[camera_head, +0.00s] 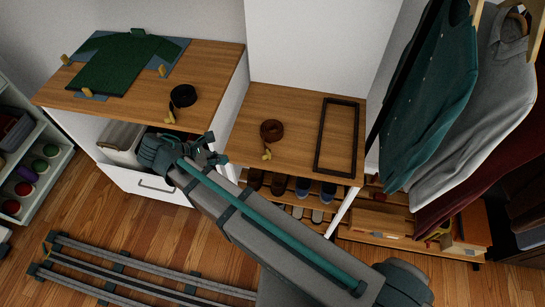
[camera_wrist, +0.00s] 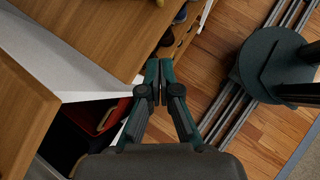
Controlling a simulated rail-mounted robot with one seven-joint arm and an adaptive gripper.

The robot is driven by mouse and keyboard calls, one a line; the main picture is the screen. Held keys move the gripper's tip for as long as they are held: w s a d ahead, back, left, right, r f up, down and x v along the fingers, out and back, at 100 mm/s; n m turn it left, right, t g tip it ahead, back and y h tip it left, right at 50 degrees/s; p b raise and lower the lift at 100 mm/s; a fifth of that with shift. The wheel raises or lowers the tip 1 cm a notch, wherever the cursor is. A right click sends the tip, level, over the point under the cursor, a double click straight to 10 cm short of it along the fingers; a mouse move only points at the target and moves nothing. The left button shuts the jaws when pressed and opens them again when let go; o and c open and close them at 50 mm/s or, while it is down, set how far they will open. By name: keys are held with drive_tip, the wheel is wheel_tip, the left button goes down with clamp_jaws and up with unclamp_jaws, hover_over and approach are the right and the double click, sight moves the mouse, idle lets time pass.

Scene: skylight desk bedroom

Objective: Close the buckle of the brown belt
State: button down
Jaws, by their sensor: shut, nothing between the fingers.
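The brown belt (camera_head: 271,131) lies coiled on the lower wooden top at the middle of the head view. Its yellow buckle (camera_head: 267,154) lies at the coil's near side; whether it is open or closed is too small to tell. My gripper (camera_head: 212,150) is to the left of the belt in the head view, near the gap between the two wooden tops, apart from the belt. In the wrist view my gripper (camera_wrist: 159,66) has its fingertips together and holds nothing. The belt's coil does not show in the wrist view.
A black belt (camera_head: 183,96) with a yellow buckle lies on the left wooden top (camera_head: 215,60), beside a green shirt (camera_head: 122,62). A dark empty frame (camera_head: 338,136) lies right of the brown belt. Shoes (camera_head: 278,184) stand below. Clothes (camera_head: 430,95) hang at right.

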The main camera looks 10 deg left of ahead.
sight(262, 159)
drive_tip(key=shift+n, duration=0.6)
drive_tip(key=p+x, duration=0.2)
drive_tip(key=x, duration=0.7)
drive_tip(key=shift+d+f+p, duration=0.15)
drive_tip(key=shift+d+p, duration=0.15)
drive_tip(key=shift+w+d+f+p, duration=0.1)
drive_tip(key=shift+w+d+p, duration=0.25)
drive_tip(key=shift+w+d, duration=0.4)
drive_tip(key=shift+w+d+f+p, duration=0.1)
drive_tip(key=shift+w+d+p, duration=0.3)
drive_tip(key=shift+d, duration=0.55)
